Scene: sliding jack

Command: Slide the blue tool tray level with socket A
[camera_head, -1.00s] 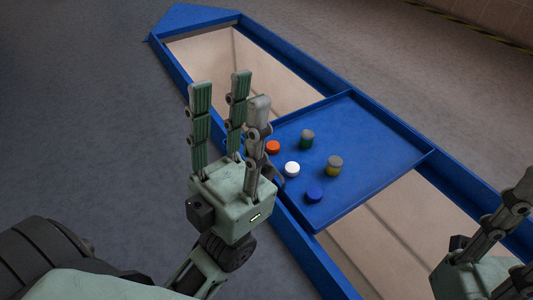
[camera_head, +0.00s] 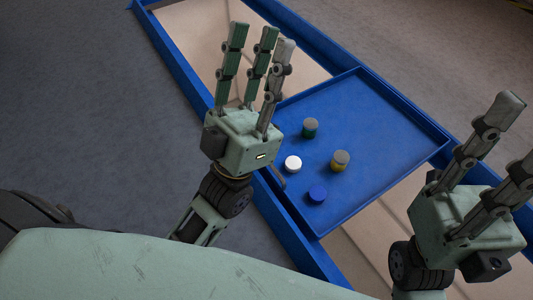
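The blue tool tray (camera_head: 388,135) sits across a long blue frame, right of centre. It holds a grey-topped green jar (camera_head: 310,129), a white cap (camera_head: 292,163), a grey-topped yellow jar (camera_head: 340,161) and a blue cap (camera_head: 317,194). A dark handle (camera_head: 278,178) shows at the tray's near left edge, partly behind my gripper. My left gripper (camera_head: 262,40) is open and empty, fingers pointing up, in front of the tray's left end in the picture. My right gripper (camera_head: 515,128) is open at the right edge, its fingers partly cut off. I cannot make out socket A.
The blue frame's near rail (camera_head: 180,65) runs diagonally from upper left to lower right. Pale panels (camera_head: 200,35) lie inside the frame on both sides of the tray. Grey floor (camera_head: 75,100) on the left is clear.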

